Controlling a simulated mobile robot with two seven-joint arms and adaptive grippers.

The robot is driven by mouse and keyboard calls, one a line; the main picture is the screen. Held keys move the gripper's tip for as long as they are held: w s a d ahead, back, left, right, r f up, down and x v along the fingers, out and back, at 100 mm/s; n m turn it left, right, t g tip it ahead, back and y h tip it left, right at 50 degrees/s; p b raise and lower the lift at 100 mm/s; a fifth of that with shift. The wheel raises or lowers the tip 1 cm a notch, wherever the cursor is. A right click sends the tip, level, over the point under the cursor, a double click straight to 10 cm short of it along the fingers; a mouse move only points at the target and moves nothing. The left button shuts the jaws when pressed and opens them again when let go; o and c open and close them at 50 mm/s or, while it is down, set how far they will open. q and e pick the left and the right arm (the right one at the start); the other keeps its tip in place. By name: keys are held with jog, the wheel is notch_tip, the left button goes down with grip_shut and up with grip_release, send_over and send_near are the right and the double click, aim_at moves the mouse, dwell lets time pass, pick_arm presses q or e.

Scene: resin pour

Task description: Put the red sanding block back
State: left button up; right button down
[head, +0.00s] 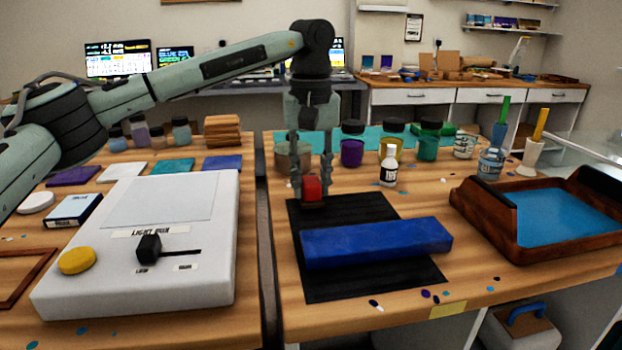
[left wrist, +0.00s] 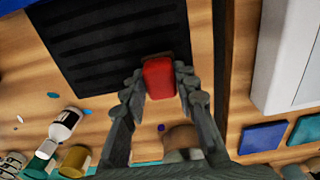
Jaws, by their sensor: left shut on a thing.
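The red sanding block (head: 312,190) is between the fingers of my left gripper (head: 311,188), at the back left corner of a black ribbed mat (head: 330,280). The left wrist view also shows the block (left wrist: 159,78), with the fingers of my left gripper (left wrist: 163,85) shut on its two sides, beside the mat's edge (left wrist: 120,35). I cannot tell whether the block touches the mat. A long blue block (head: 376,243) lies across the mat. My right gripper is not in view.
A white light box (head: 150,240) stands on the left table, across a gap. A wooden tray with a blue bottom (head: 505,235) is at the right. Jars and a small white bottle (head: 389,166) stand behind the mat. A round tin (head: 292,157) is close behind the gripper.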

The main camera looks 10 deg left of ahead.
aim_at(311, 180)
pick_arm(q)
jog(key=shift+f, duration=0.15)
jog(key=o, duration=1)
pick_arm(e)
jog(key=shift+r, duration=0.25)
pick_arm(q)
notch_tip(311, 180, up, 12)
jog(key=shift+r, duration=0.15)
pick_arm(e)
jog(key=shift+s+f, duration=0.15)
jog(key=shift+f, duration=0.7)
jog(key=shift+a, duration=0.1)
